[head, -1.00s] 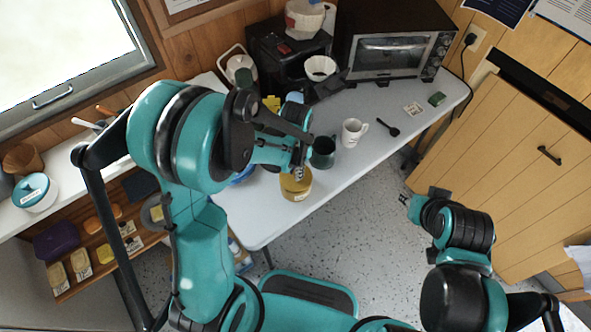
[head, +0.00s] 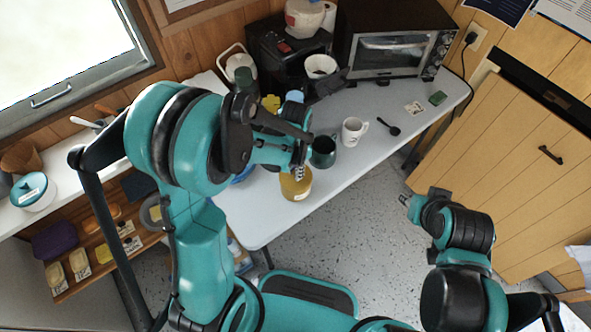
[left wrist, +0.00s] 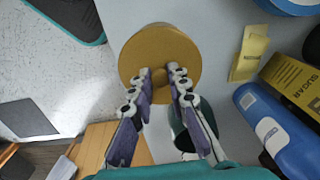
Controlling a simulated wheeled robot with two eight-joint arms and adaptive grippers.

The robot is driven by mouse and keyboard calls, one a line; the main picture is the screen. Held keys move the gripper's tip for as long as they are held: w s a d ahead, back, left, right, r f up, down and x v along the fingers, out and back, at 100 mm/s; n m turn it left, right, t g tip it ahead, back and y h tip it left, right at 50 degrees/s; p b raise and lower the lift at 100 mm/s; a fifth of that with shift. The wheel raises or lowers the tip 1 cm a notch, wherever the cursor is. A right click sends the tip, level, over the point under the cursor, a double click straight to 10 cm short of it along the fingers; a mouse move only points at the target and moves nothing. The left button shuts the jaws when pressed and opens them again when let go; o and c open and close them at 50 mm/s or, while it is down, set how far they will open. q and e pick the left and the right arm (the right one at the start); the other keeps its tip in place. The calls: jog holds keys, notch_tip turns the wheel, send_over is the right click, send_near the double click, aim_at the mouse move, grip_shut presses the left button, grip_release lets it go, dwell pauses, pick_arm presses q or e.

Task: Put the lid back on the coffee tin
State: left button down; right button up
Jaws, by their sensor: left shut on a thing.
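The mustard-yellow coffee tin (head: 297,190) stands upright near the front edge of the white table, a pale label on its side. My left gripper (head: 300,172) is directly above it. In the left wrist view the round mustard lid (left wrist: 138,50) is seen from above, and my left gripper (left wrist: 161,77) is shut on its small central knob. The lid covers the tin's top in that view, so the tin's rim is hidden; I cannot tell whether the lid is fully seated. My right gripper (head: 409,202) is away from the table at the right; its fingers are too small to judge.
A dark green mug (head: 323,152) stands close behind the tin. A white mug (head: 354,131) and black spoon (head: 390,127) lie farther right. A yellow sugar box (left wrist: 297,84) and blue container (left wrist: 275,125) are near the gripper. The table's right front is clear.

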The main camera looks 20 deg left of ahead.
dwell(0.3)
pick_arm(q)
jog(key=c, duration=1.4)
grip_release()
jog(key=shift+o, duration=0.4)
jog(key=o, duration=0.4)
jog(key=shift+r+p, duration=2.6)
jog(key=shift+r, duration=0.9)
jog(key=shift+c, duration=0.2)
